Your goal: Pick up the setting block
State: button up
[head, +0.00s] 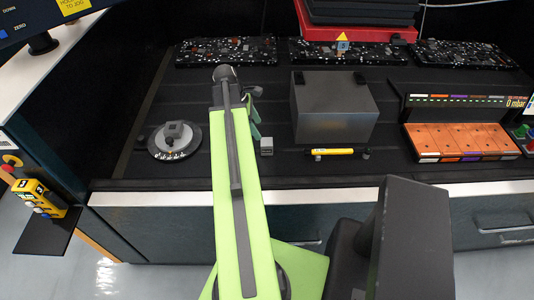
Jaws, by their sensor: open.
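A small light-grey block (266,146), which looks like the setting block, lies on the dark bench top near its front edge, just right of my arm. A larger grey box (333,108) stands behind it to the right. My gripper (255,119) is open and partly hidden behind my green arm. I see nothing held.
A yellow cylinder (331,152) lies on small supports right of the block. A round metal plate (174,141) with a grey piece on it sits at the left. A rack of copper-coloured plates (460,142) stands at the right. Circuit-like boards (226,51) line the back.

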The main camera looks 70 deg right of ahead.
aim_at(266, 142)
jog(key=b+x, duration=0.3)
jog(key=x, duration=0.1)
jog(key=shift+f, duration=0.4)
jog(key=shift+s+d+f, duration=0.1)
jog(key=shift+s+f, duration=0.15)
jog(key=b+x, duration=0.5)
jog(key=shift+f, duration=0.15)
jog(key=shift+r, duration=0.2)
grip_shut()
